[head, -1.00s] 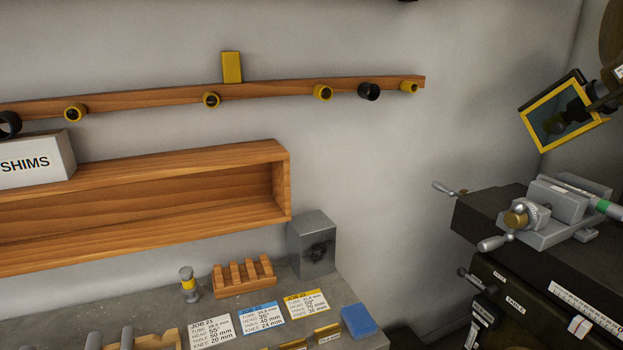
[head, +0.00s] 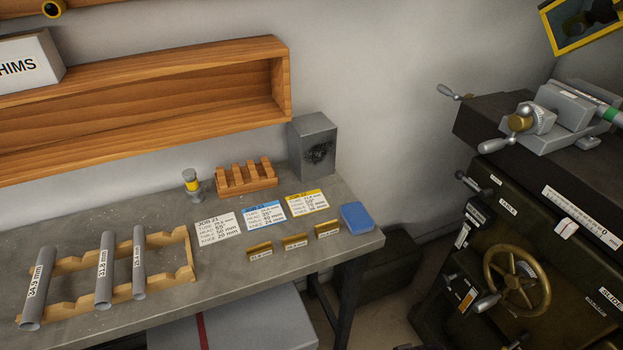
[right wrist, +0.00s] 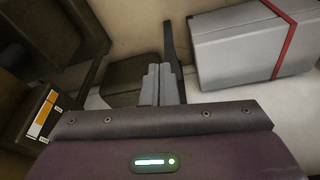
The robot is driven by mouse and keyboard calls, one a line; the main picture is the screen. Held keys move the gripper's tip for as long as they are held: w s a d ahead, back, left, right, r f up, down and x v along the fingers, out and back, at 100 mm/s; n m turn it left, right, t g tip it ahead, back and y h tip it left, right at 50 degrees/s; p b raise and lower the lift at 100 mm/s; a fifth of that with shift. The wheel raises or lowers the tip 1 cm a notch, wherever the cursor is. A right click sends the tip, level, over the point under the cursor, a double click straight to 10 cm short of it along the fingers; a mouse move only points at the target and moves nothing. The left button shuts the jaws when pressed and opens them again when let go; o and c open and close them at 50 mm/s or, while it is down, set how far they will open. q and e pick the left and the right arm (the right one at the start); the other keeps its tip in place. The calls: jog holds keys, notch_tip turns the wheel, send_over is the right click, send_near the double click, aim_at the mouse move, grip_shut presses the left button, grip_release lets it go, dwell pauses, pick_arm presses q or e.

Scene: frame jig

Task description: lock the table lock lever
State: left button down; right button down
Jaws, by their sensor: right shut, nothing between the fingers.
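The dark green machine (head: 500,240) stands at the right in the head view. The table lock lever is not clearly seen there. My left gripper is in neither view.
A handwheel (head: 516,279) and a vise (head: 567,110) are on the machine. The workbench (head: 225,265) on the left holds tubes, cards and a blue block. A grey case with a red band (right wrist: 245,45) lies below it. A floor gap separates bench and machine.

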jog(key=s+d+f+g, duration=0.1)
jog(key=s+f, duration=0.3)
jog(key=f, duration=0.6)
jog(key=s+f, duration=0.4)
jog(key=f, duration=0.6)
jog(key=s+d+f, duration=0.3)
jog(key=s+f, duration=0.8)
jog(key=s, duration=0.4)
jog(key=shift+f+g, duration=0.25)
jog(key=shift+g, duration=0.15)
jog(key=shift+s, duration=0.1)
